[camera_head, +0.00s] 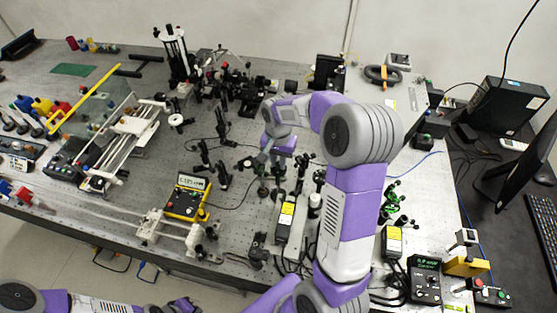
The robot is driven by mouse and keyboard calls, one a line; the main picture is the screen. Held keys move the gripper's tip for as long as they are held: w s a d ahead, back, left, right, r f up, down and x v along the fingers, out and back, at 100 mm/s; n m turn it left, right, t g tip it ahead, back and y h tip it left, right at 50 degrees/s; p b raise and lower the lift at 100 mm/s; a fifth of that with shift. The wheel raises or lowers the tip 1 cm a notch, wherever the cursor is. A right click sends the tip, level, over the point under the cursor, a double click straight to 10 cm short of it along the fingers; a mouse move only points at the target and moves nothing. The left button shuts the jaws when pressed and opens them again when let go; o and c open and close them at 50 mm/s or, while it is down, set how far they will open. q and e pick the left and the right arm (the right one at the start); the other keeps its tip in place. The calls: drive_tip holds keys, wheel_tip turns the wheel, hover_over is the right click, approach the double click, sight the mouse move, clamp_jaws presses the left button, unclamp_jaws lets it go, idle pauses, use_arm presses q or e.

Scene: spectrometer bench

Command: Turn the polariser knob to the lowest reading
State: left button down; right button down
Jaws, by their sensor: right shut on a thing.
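My right arm reaches in from the bottom right and bends left across the bench. Its gripper (264,165) points down among the dark optical mounts near the middle of the bench and is shut on a small dark part there, apparently the polariser knob. The knob is mostly hidden by the gripper and too small to make out its angle. A yellow and black meter (186,199) with a lit display lies to the left of the gripper; its digits are too small to read surely. My left gripper (182,304) is at the bottom edge, below the bench front, and its jaws are unclear.
Several dark posts and mounts (220,175) stand close left of the right gripper. A white rail frame (132,135) is further left. Boxes with yellow labels (285,217) stand near the front. A computer (503,103) is at the right. Thin cables cross the bench (125,215).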

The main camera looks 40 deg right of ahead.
sight(278, 163)
idle(0.3)
drive_tip(key=c, duration=1)
unclamp_jaws()
drive_tip(key=shift+c, duration=0.2)
wheel_tip(278, 163, up, 8)
drive_tip(key=shift+f, duration=0.15)
